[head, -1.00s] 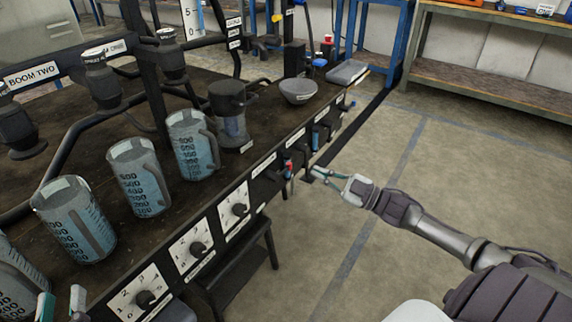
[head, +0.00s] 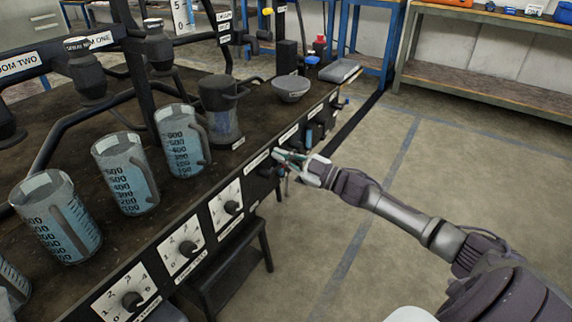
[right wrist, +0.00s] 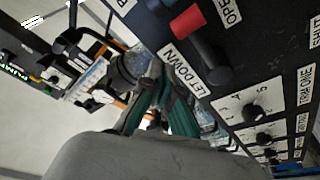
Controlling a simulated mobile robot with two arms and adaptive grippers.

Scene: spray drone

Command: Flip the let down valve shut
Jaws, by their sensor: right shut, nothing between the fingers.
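In the right wrist view, a dark lever with a red end (right wrist: 187,22) sits on the black panel beside a white LET DOWN label (right wrist: 183,68). Its red end lies near an OPEN label (right wrist: 230,12); a SHUT label (right wrist: 314,36) is partly cut off at the right edge. My right gripper (head: 281,156) is at the panel's front edge in the head view and covers part of the controls there. Its teal fingers (right wrist: 160,88) are shut and empty, with tips by the LET DOWN label. Whether they touch the lever cannot be told. My left gripper is out of view.
A grey bowl (head: 290,90) is near the bench edge. Dial plates (head: 180,249) line the panel's front. A stool (head: 235,265) is below. Floor to the right is open.

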